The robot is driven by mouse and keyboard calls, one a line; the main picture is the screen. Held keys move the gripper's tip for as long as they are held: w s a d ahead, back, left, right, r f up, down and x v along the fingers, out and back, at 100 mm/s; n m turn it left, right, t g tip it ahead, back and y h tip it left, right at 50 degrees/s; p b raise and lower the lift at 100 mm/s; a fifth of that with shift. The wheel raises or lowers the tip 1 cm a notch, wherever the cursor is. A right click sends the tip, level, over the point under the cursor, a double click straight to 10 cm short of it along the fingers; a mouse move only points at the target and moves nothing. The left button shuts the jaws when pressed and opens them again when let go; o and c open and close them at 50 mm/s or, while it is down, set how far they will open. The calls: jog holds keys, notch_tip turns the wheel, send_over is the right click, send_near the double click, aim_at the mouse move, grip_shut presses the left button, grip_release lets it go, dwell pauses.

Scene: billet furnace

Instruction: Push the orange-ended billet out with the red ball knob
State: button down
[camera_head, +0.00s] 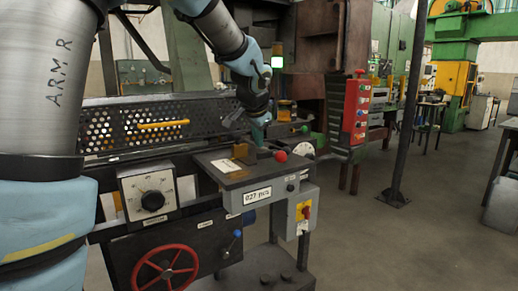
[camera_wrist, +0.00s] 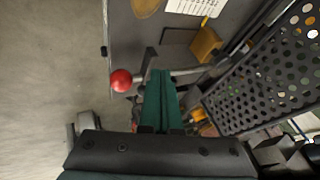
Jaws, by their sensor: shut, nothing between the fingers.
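The red ball knob (camera_head: 281,156) sits at the near right end of a grey-topped bench unit. In the wrist view the red ball knob (camera_wrist: 121,81) is on the end of a thin metal rod running right, towards a brass-coloured block (camera_wrist: 207,44). My gripper (camera_head: 259,138) points down over the bench top, just left of and behind the knob. Its green fingers (camera_wrist: 160,98) are shut and empty, close to the rod and right of the ball; I cannot tell whether they touch the rod. I cannot make out the orange-ended billet for certain.
A perforated guard (camera_head: 145,125) with a yellow handle stands behind the bench, close to my gripper in the wrist view. A dial box (camera_head: 149,192) and red handwheel (camera_head: 165,269) are on the front. A red button box (camera_head: 356,107) hangs beyond.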

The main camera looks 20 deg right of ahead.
jog(key=shift+v, duration=2.6)
jog(key=a+f, duration=0.1)
jog(key=a, duration=0.1)
jog(key=a+f+n, duration=0.1)
jog(key=a+f, duration=0.1)
jog(key=a, duration=0.1)
jog(key=a+f+n+y, duration=0.1)
jog(key=a+f, duration=0.1)
jog(key=shift+w+a+g, duration=0.2)
jog(key=shift+a+g, duration=0.2)
jog(key=s+a+f+n+g, duration=0.1)
jog(key=s+a+f+n, duration=0.2)
jog(key=a, duration=0.5)
jog(key=s+a+f+n+g+y, duration=0.1)
jog(key=s+a+f+n, duration=0.3)
jog(key=s+a+f, duration=0.2)
jog(key=s+a+f+n+g+y, duration=0.1)
jog(key=s+a+f+n, duration=0.3)
jog(key=a, duration=0.6)
jog(key=shift+s+a+f+g, duration=0.15)
jog(key=shift+a+f+g, duration=0.1)
jog(key=shift+f+g, duration=0.55)
jog(key=shift+f, duration=0.1)
